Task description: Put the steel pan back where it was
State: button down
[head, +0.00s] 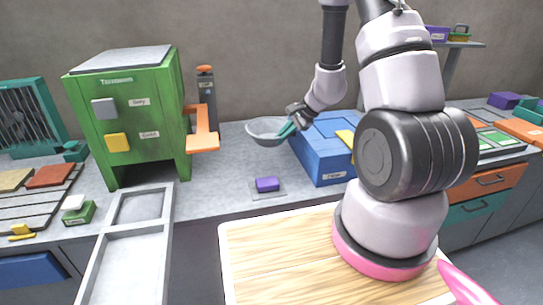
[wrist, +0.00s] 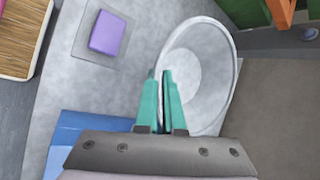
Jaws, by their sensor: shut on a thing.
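The steel pan (head: 266,130) is a shallow, round grey dish. It is in the middle of the head view, in front of the back wall, between the green box and the blue box. My gripper (head: 287,130) has teal fingers and is shut on the pan's right rim. In the wrist view the pan (wrist: 207,75) lies just right of my fingers (wrist: 160,80), with its inside facing the camera. The pan looks empty and held above the grey counter. I cannot tell its exact height.
A green box (head: 145,120) with grey and yellow buttons stands left, and an orange stand (head: 202,138) sits beside it. A blue box (head: 325,165) is close on the right. A purple block (head: 267,184) sits on a grey plate below. A wooden board (head: 275,255) is in front.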

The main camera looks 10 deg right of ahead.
notch_tip(320, 180, down, 10)
jog(key=shift+f, duration=0.15)
jog(key=w, duration=0.3)
jog(key=shift+w+f, duration=0.2)
jog(key=shift+w, duration=0.15)
jog(key=w, duration=0.4)
jog(key=shift+w+f, duration=0.15)
jog(key=shift+f, duration=0.45)
jog(key=shift+f, duration=0.1)
jog(key=c, duration=1)
grip_release()
